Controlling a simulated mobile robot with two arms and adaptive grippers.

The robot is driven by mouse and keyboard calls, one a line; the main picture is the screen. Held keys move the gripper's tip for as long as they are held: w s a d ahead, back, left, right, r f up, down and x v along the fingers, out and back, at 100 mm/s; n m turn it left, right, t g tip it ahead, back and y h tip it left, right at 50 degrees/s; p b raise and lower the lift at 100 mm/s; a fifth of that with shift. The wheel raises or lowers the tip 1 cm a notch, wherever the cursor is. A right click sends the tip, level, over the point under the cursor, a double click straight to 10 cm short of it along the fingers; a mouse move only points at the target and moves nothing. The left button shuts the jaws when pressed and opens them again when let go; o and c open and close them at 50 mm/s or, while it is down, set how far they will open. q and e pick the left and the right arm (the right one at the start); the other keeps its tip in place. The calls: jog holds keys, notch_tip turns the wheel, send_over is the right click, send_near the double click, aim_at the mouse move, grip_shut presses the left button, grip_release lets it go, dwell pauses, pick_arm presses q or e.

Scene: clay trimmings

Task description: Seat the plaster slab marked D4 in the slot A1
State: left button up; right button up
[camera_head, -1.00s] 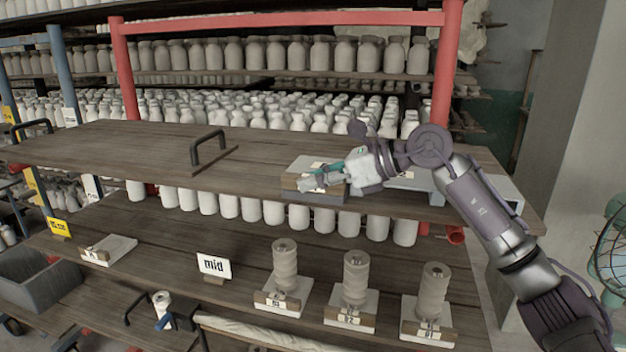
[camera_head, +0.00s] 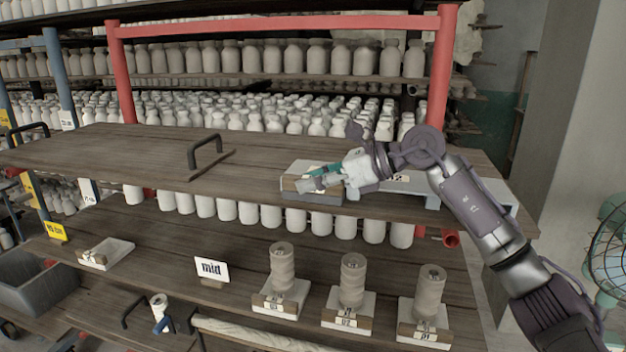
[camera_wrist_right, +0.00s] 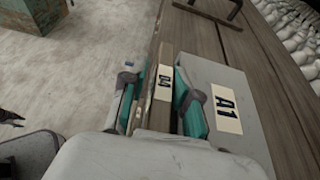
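The D4 slab's wooden front edge (camera_head: 296,184), with its D4 label (camera_wrist_right: 163,82), sits at the front of slot A1, a grey holder on the upper board. The A1 label (camera_wrist_right: 226,108) lies on the holder's light grey top. The slab's body is mostly hidden. My right gripper (camera_head: 318,181) is at that front edge. In the wrist view its teal-padded fingers (camera_wrist_right: 158,100) straddle the D4 front, with a visible gap on the left side, so it looks open. Contact on the other side is unclear. My left gripper is out of view.
Slot A2 (camera_head: 400,179) is to the right. A black handle (camera_head: 205,150) stands on the bare board to the left. Rows of bottles (camera_head: 300,58) fill the racks behind.

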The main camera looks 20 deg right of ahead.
jog(key=shift+o, duration=0.2)
jog(key=shift+r, duration=0.1)
jog(key=shift+w, duration=0.1)
jog(key=shift+f, duration=0.2)
jog(key=shift+d, duration=0.15)
jog(key=v, duration=1.2)
jog(key=shift+a+r, duration=0.1)
jog(key=shift+a, duration=0.1)
